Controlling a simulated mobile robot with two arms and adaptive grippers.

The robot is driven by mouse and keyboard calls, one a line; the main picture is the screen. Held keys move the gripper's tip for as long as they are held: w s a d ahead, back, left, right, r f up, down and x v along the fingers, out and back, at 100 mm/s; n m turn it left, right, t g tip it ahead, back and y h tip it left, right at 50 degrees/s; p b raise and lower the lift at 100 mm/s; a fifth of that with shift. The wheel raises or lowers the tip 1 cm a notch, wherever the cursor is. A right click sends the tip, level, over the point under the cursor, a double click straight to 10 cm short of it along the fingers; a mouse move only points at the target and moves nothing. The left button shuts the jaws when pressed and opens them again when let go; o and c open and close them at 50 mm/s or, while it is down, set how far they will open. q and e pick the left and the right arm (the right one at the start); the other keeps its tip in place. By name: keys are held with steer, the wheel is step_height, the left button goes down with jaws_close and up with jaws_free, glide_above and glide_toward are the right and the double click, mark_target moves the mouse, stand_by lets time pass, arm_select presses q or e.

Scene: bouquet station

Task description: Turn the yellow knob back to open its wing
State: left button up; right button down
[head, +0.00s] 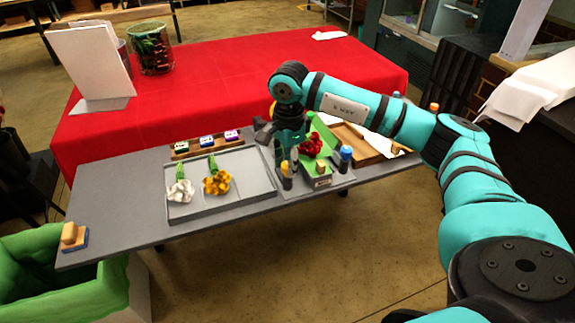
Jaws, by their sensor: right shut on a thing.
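The yellow knob (285,169) stands at the front left corner of the bouquet fixture on the grey table. My right gripper (285,154) reaches down over it from above, shut on it; the fingertips are small and partly hidden. The fixture has green wings (322,130), one sloping up behind a red flower (311,144) and one lower at the front. The exact wing angles are hard to tell. A blue knob (346,152) stands at the fixture's right side. My left gripper is not in view.
A grey tray (245,199) left of the fixture holds a white flower (180,191) and a yellow flower (216,183). A wooden rack (180,152) with small blocks is behind it. A wooden tray (362,147) lies right of the fixture, partly behind my arm.

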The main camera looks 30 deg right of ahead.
steer(key=shift+w+r+n, duration=0.1)
steer(key=shift+r+n, duration=0.05)
steer(key=shift+n, duration=0.15)
steer(key=c, duration=1)
jaws_free()
steer(key=r, duration=1.1)
steer(key=shift+s+r, duration=0.3)
steer(key=shift+r, duration=0.1)
